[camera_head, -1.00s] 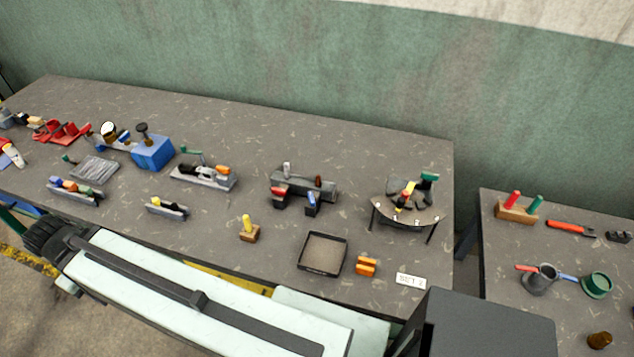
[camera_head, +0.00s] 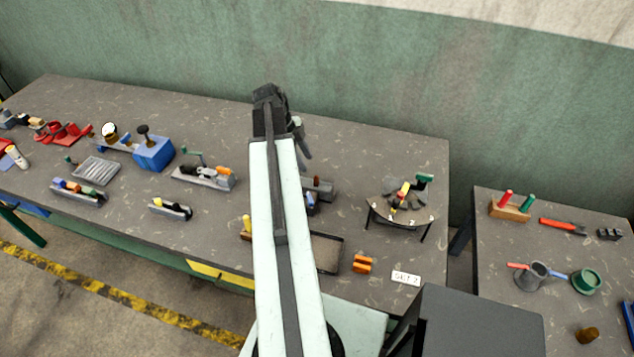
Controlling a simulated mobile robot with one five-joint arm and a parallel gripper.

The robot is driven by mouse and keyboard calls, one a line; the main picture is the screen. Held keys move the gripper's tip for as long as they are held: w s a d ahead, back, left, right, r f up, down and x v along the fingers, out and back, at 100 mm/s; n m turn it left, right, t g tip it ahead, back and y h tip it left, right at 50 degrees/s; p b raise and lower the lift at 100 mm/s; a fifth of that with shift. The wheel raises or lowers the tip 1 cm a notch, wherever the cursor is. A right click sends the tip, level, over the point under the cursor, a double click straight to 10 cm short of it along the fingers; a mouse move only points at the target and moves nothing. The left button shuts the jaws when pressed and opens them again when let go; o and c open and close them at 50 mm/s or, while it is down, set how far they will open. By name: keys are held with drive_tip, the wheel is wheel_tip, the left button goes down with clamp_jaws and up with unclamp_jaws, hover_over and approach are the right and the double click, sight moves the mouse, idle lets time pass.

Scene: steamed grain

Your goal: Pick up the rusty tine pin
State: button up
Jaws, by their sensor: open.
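I cannot single out the rusty tine pin for certain. A small rusty-brown upright piece (camera_head: 317,182) shows on the dark grey fixture (camera_head: 328,191) at the middle of the table, just right of my arm. My gripper (camera_head: 300,140) is open and empty, reaching over the table's back part, above and behind that fixture in the picture. My arm hides the fixture's left part, where a red block stood in the earlier view.
A dark tray (camera_head: 328,252), partly behind my arm, and orange blocks (camera_head: 362,264) lie near the front edge. A round stand (camera_head: 402,211) with coloured pieces is right. A blue box (camera_head: 154,152) stands left. A second table (camera_head: 550,250) is at far right.

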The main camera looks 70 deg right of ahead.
sight(316, 184)
drive_tip(key=shift+b+x, duration=1)
drive_tip(key=shift+x, duration=0.2)
drive_tip(key=b+x, duration=0.5)
drive_tip(key=shift+s+a+f, duration=0.1)
drive_tip(key=shift+s+f, duration=0.15)
drive_tip(key=shift+s, duration=0.05)
drive_tip(key=shift+r, duration=0.15)
clamp_jaws()
